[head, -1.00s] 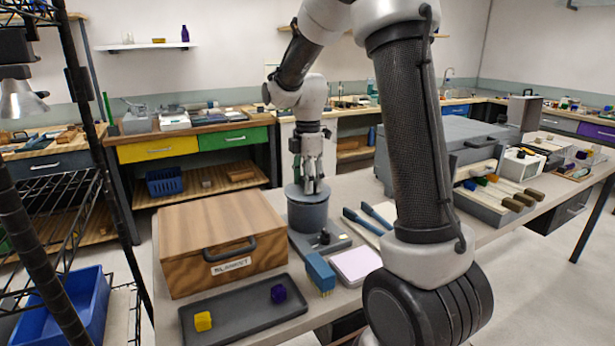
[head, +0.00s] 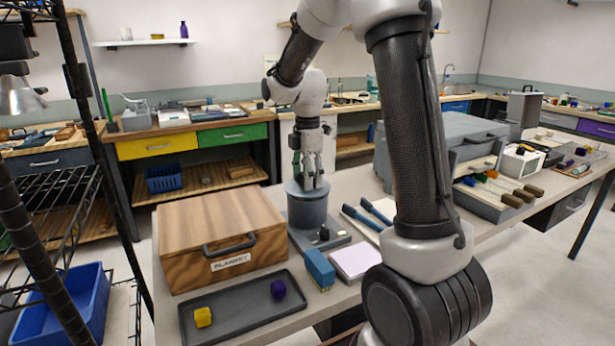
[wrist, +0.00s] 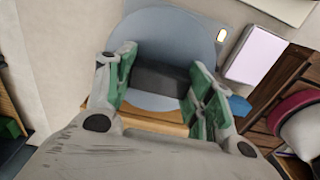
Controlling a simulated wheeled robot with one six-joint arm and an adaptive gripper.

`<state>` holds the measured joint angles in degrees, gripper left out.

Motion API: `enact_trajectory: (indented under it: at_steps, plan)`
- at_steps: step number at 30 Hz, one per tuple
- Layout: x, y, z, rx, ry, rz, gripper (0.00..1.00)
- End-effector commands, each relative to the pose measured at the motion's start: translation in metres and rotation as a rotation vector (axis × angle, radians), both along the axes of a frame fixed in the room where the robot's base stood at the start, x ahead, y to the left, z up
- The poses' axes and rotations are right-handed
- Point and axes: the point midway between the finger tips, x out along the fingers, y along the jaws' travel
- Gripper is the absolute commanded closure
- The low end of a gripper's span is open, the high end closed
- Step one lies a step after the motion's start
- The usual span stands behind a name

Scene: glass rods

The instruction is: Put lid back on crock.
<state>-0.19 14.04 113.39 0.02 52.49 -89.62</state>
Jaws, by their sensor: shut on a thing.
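The crock (head: 306,212) is a grey cylinder on the table, right of the wooden box. The lid (head: 296,187) is a round grey disc at the crock's top, roughly level. I cannot tell whether it is fully seated or a hair above the rim. My gripper (head: 312,182) points down over it. In the wrist view the lid (wrist: 180,40) shows as a wide blue-grey disc with a dark block handle (wrist: 160,80) across it. The green-padded fingers of my gripper (wrist: 158,84) stand on either side, shut on this handle. The crock's inside is hidden.
The wooden box (head: 190,243) stands close left of the crock. A dark tray (head: 235,317) with yellow and purple cubes lies in front. A blue brush (head: 320,268), a pale pad (head: 355,262) and blue-handled tools (head: 365,213) lie to the right. A grey case (head: 450,135) stands behind right.

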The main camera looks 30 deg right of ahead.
Motion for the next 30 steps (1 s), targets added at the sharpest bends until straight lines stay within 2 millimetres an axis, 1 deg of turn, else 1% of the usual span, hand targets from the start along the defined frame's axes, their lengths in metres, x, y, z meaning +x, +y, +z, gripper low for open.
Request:
enact_trajectory:
  at_steps: [8,22,23,24,30]
  plan:
    - [0.000,0.000,-0.002,0.000,0.000,0.000,0.74]
    - [0.000,0.000,-0.012,0.000,0.001,0.000,0.74]
    - [0.000,0.000,-0.011,0.000,0.000,0.000,0.43]
    - [0.000,0.000,-0.011,0.000,0.000,0.000,0.38]
    - [0.000,0.000,-0.011,0.000,0.000,0.000,0.38]
